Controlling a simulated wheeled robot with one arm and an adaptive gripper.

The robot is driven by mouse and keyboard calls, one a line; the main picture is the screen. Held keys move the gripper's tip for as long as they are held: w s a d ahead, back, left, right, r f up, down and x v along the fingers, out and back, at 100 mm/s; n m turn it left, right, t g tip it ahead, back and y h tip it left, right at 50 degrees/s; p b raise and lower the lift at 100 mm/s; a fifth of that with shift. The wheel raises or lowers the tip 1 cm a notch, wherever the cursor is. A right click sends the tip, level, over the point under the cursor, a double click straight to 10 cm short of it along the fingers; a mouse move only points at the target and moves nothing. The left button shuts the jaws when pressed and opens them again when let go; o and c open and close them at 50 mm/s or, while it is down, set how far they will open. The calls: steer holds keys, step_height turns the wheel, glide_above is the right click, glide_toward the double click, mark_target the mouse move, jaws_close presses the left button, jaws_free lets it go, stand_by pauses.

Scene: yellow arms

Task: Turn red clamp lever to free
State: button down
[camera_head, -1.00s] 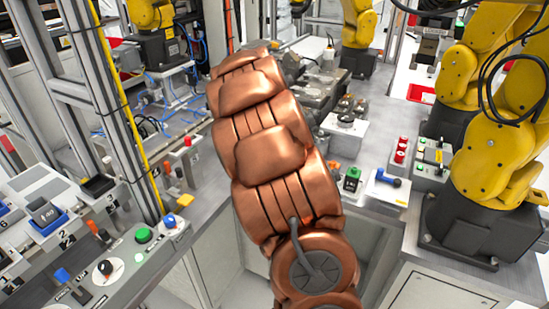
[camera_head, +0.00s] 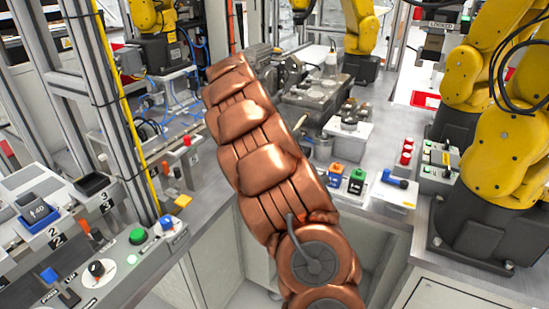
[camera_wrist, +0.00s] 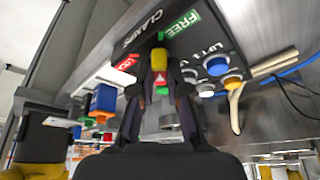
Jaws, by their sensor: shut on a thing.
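In the wrist view my gripper (camera_wrist: 161,82) is shut around a small part with a red face and a pale triangle, which I take for the red clamp lever (camera_wrist: 162,91). A yellow piece (camera_wrist: 160,62) shows just beyond it, between the fingertips. The dark fingers hide most of the lever's sides and base. A dark panel lies behind, with the word CLAMPS, a green FREE label (camera_wrist: 180,23) up and right of the fingertips and a red label (camera_wrist: 127,65) to their left. In the head view my copper arm hides the gripper and lever.
In the wrist view a blue part (camera_wrist: 104,98) stands left of the fingers and several round knobs (camera_wrist: 217,66) sit close on the right. In the head view a green-topped box (camera_head: 356,180), a blue-handled box (camera_head: 393,188) and a yellow robot arm (camera_head: 510,140) stand right of my arm.

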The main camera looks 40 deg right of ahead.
steer(key=shift+m, duration=0.5)
steer(key=c, duration=1.2)
jaws_free()
steer(key=shift+o, duration=0.2)
steer(key=shift+r, duration=0.1)
steer(key=v, duration=1.1)
steer(key=shift+w+r, duration=0.25)
steer(key=shift+r, duration=0.15)
